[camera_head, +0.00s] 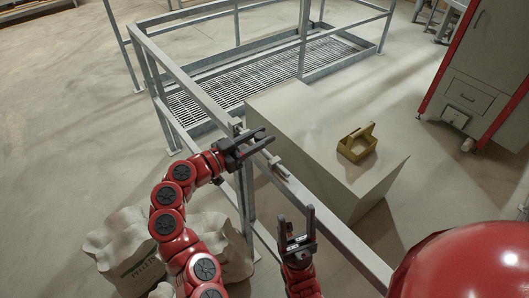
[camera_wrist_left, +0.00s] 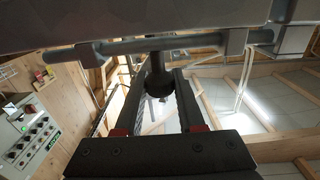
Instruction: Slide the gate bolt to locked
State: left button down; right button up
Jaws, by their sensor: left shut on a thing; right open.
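The gate bolt is a grey rod (camera_wrist_left: 195,42) that runs across the top of the left wrist view, through brackets under the rail. A stem with a dark round knob (camera_wrist_left: 158,82) hangs from the rod. My left gripper (camera_head: 266,138) is at the bolt on the railing in the head view, its fingers shut on the knob. The rod's right end comes close to a separate grey piece (camera_wrist_left: 293,40); I cannot tell if it is inside it. My right gripper (camera_head: 297,216) is open and empty, below and right of the left one, apart from the rail.
The grey railing (camera_head: 335,228) runs diagonally past both grippers. Behind it stand a pale block (camera_head: 300,125) with a yellow-brown box-like item (camera_head: 357,143), and a metal grating (camera_head: 255,80). Pellet sacks (camera_head: 128,250) lie at lower left. A red-edged cabinet (camera_head: 480,65) stands at right.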

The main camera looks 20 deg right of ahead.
aim_at(252, 140)
pick_arm(q)
jog(key=shift+w+a+f+b, duration=0.2)
jog(key=shift+w+b, duration=0.45)
jog(key=shift+b, duration=0.75)
jog(key=shift+w+a+f+b, duration=0.1)
jog(key=shift+w+a+b, duration=0.15)
jog(key=shift+w+b, duration=0.75)
jog(key=shift+s+r+b, duration=0.1)
jog(key=shift+s+b, duration=0.15)
jog(key=shift+b, duration=0.35)
jog(key=shift+a+r, duration=0.1)
jog(key=shift+r, duration=0.15)
jog(key=c, duration=0.8)
grip_release()
jog(key=shift+c, duration=0.2)
jog(key=o, duration=0.3)
jog(key=shift+w+a, duration=0.1)
jog(key=shift+w, duration=0.05)
